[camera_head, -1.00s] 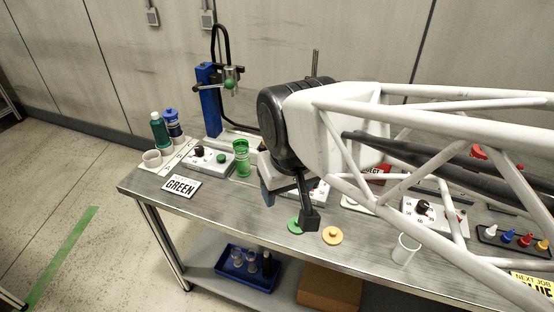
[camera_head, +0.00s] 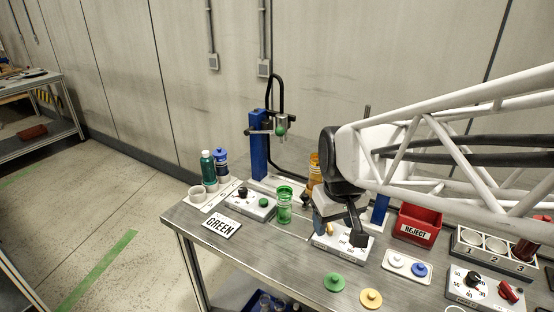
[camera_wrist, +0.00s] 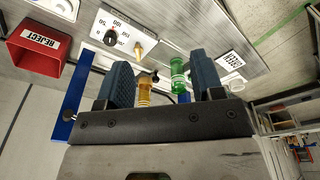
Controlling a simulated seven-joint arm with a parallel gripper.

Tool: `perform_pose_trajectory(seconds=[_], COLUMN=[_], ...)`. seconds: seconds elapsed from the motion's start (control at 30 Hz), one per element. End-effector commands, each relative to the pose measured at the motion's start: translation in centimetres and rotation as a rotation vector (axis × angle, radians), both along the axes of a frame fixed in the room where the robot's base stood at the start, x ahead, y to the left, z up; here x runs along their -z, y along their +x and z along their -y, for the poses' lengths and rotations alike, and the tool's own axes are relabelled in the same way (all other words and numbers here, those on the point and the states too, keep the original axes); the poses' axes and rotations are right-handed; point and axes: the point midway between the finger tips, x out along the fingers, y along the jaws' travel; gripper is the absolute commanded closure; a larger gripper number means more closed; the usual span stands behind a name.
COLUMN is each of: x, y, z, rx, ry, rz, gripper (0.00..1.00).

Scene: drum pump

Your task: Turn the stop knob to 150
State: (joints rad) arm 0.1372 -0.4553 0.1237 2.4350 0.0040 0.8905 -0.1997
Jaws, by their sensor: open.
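A white panel with a black knob (camera_wrist: 111,37) and a small brass-coloured lever (camera_wrist: 138,48) shows in the wrist view. Printed numbers surround the knob, too small to read surely. In the head view my gripper (camera_head: 342,222) hangs over this panel (camera_head: 330,246) and hides most of it, including the knob. In the wrist view my gripper (camera_wrist: 163,82) has its two blue fingers wide apart, with nothing gripped. Other black knobs sit on a left panel with a green button (camera_head: 243,193) and on a right panel with a red lever (camera_head: 473,279).
A green cup (camera_head: 284,207) and an orange bottle (camera_head: 314,170) stand left of my gripper. A red REJECT bin (camera_head: 418,226) and a small tray with white and blue discs (camera_head: 407,266) are to its right. Green and yellow lids (camera_head: 371,298) lie in front.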

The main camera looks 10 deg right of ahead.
Motion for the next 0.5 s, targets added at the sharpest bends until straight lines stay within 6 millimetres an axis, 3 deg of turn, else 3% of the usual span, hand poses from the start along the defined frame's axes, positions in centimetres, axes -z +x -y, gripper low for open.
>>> perform_pose_trajectory(seconds=[0.5], x=[5.6], y=[7.4], z=[7.7], rx=[-0.084], ry=[0.009], rz=[-0.093], gripper=[0.39])
